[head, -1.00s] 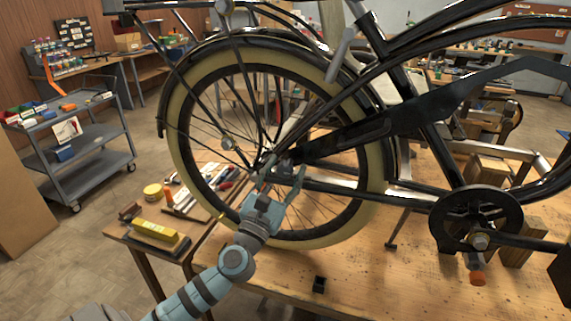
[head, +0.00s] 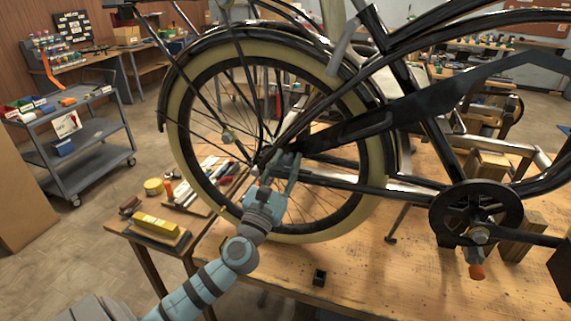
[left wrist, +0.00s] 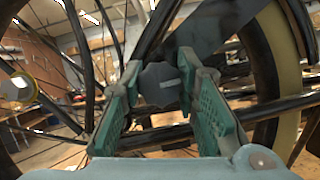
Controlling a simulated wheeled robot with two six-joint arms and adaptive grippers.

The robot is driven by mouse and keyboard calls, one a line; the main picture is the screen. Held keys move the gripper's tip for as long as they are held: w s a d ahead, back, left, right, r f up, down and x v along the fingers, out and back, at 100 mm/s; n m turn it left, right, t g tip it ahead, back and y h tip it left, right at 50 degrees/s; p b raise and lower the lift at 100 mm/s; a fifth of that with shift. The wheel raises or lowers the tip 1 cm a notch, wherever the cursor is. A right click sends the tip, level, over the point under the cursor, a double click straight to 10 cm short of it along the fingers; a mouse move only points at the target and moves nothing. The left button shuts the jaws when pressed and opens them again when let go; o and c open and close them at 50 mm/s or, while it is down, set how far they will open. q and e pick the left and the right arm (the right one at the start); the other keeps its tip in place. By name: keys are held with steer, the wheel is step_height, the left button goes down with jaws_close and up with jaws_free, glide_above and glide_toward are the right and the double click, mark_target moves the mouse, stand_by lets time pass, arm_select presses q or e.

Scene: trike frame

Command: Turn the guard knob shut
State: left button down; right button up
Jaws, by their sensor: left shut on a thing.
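The guard knob (left wrist: 160,84) is a dark grey, faceted knob with a light line on its face, at the rear end of the black chain guard (left wrist: 205,28). My left gripper (left wrist: 156,80) has its two green-padded fingers on either side of the knob, shut on it. In the head view my left gripper (head: 283,165) reaches up to the chain guard (head: 350,130) near the rear wheel's hub, and its fingers hide most of the knob. My right gripper is in neither view.
The rear wheel's cream tyre (head: 180,135) and thin spokes surround my left gripper closely. The wooden workbench (head: 375,270) lies below, with a small black block (head: 319,277). A grey cart (head: 85,145) is farther left.

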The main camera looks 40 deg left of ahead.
arm_select(q)
steer(key=n+y, duration=0.2)
steer(key=n, duration=0.1)
steer(key=n+g+y, duration=0.1)
steer(key=n, duration=0.2)
steer(key=shift+n+y, duration=0.4)
steer(key=n+g+y, duration=0.1)
steer(key=n, duration=0.2)
steer(key=n+g+y, duration=0.1)
steer(key=n, duration=0.2)
steer(key=shift+p, duration=0.3)
steer(key=n+g+p, duration=0.1)
steer(key=n, duration=0.2)
steer(key=n+g+y+p, duration=0.1)
steer(key=n, duration=0.2)
steer(key=shift+r+g, duration=0.1)
steer(key=shift+g, duration=0.3)
steer(key=shift+n+g+p, duration=0.8)
steer(key=shift+n+p, duration=0.15)
steer(key=shift+n, duration=1.25)
steer(key=c, duration=1.2)
jaws_free()
